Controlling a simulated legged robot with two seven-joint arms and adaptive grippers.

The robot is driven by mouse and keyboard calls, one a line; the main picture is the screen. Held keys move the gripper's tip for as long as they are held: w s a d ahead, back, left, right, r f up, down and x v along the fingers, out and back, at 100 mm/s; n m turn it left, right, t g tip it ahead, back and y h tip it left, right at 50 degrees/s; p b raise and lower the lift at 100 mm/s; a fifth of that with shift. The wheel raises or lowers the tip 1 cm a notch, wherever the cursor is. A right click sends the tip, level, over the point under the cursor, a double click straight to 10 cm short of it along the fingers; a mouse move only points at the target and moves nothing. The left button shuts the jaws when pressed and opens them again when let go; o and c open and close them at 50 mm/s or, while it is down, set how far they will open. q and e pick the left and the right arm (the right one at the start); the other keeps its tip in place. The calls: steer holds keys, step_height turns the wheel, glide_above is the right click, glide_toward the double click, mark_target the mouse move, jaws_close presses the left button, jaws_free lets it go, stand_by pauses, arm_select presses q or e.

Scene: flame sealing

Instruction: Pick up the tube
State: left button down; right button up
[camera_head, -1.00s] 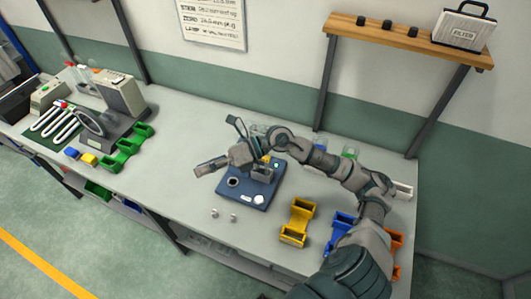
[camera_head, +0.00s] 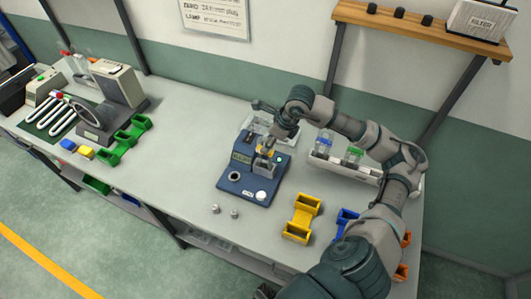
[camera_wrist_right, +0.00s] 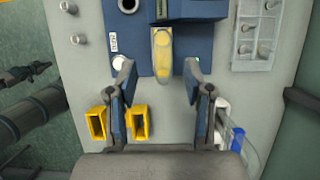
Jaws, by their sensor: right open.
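A yellow, rounded upright piece (camera_head: 265,150), which may be the tube, stands at the blue device (camera_head: 233,180). In the right wrist view the yellow piece (camera_wrist_right: 163,50) lies just beyond and between my right fingertips, with no contact visible. My right gripper (camera_head: 274,124) is open above the back of the device; its fingers (camera_wrist_right: 160,82) are spread wide and empty in the wrist view. A dark arm end, likely my left gripper (camera_wrist_right: 24,75), shows at the left of the wrist view; its jaws are unclear.
A clear tray (camera_wrist_right: 257,48) with small parts lies beside the device. A white rack (camera_head: 342,168) with bottles stands to the right. Yellow (camera_head: 302,215) and blue (camera_head: 345,217) bins are at front right. Two small metal pieces (camera_head: 215,209) lie in front. The table centre-left is clear.

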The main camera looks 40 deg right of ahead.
steer(key=shift+w+a+f, duration=0.2)
steer(key=shift+a+f, duration=0.15)
steer(key=shift+f, duration=0.2)
steer(key=x, duration=0.2)
steer(key=d+x, duration=0.1)
steer(key=x, duration=0.1)
steer(key=shift+w+f+p, duration=0.2)
steer(key=shift+f+p, duration=0.15)
steer(key=shift+p, duration=0.05)
steer(key=shift+w+d+f, duration=0.1)
steer(key=shift+f, duration=0.2)
arm_select(q)
steer(key=shift+s+a+r, duration=0.15)
steer(key=shift+s+a, duration=0.05)
steer(key=shift+s, duration=0.6)
arm_select(e)
steer(key=shift+a+r, duration=0.1)
steer(key=shift+a, duration=0.25)
jaws_close()
